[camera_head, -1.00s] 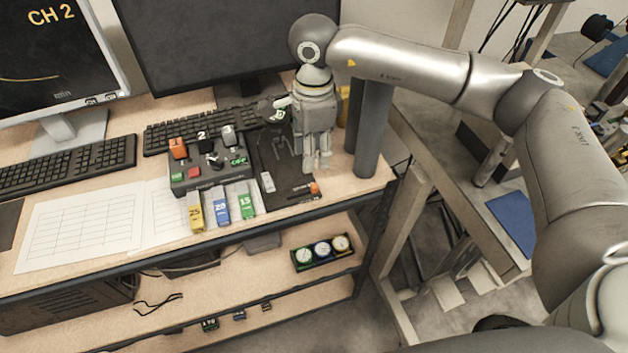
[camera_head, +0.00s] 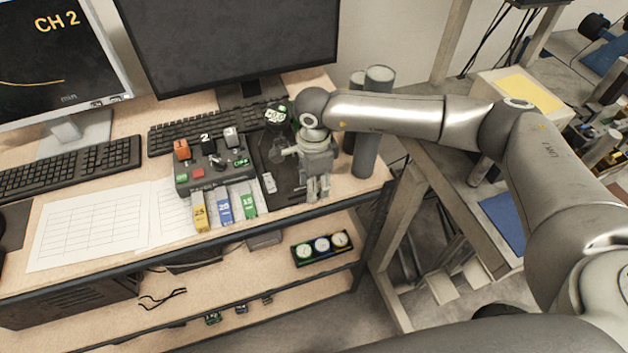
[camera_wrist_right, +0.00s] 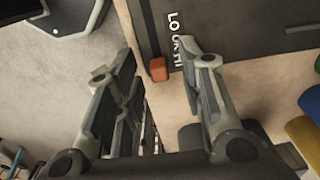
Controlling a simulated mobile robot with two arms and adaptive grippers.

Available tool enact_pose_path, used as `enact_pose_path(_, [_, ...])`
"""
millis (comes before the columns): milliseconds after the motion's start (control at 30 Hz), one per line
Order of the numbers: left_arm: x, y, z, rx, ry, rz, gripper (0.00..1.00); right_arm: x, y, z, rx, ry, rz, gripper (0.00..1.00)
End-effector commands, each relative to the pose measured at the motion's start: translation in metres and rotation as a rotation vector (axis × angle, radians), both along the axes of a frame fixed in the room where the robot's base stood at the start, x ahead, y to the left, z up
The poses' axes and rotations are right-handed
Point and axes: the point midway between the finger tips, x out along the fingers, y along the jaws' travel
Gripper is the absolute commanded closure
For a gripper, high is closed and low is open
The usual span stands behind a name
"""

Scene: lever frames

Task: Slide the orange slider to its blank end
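The orange slider (camera_wrist_right: 158,69) shows as a small orange knob at the edge of a dark panel in the right wrist view. White letters reading "LO" and what looks like "HI" stand beside it. My right gripper (camera_wrist_right: 166,72) is open, with its fingers on either side of the knob in the picture; I cannot tell whether they touch it. In the head view my right gripper (camera_head: 318,190) points down over the front right of the dark panel (camera_head: 284,196) and hides the orange knob. My left gripper is not in view.
A grey box with coloured buttons (camera_head: 210,177) stands left of the panel, with yellow, blue and green blocks (camera_head: 225,206) in front. Grey cylinders (camera_head: 367,140) stand close behind my right gripper. The desk's front edge is near; gauges (camera_head: 322,247) lie on the shelf below.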

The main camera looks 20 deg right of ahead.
Motion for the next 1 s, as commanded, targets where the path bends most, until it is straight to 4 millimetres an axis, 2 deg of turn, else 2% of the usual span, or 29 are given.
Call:
enact_pose_path(100, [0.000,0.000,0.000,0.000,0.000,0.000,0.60,0.000,0.000,0.000,0.000,0.000,0.000,0.64])
enact_pose_path(400, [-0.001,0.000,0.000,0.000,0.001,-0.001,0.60,0.000,0.000,0.000,0.001,0.001,0.000,1.00])
enact_pose_path(733, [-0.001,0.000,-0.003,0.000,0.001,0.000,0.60,0.000,0.003,-0.001,0.002,0.000,0.001,1.00])
enact_pose_path(1000, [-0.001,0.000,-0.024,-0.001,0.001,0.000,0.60,-0.001,0.029,-0.002,0.003,-0.001,0.003,1.00])
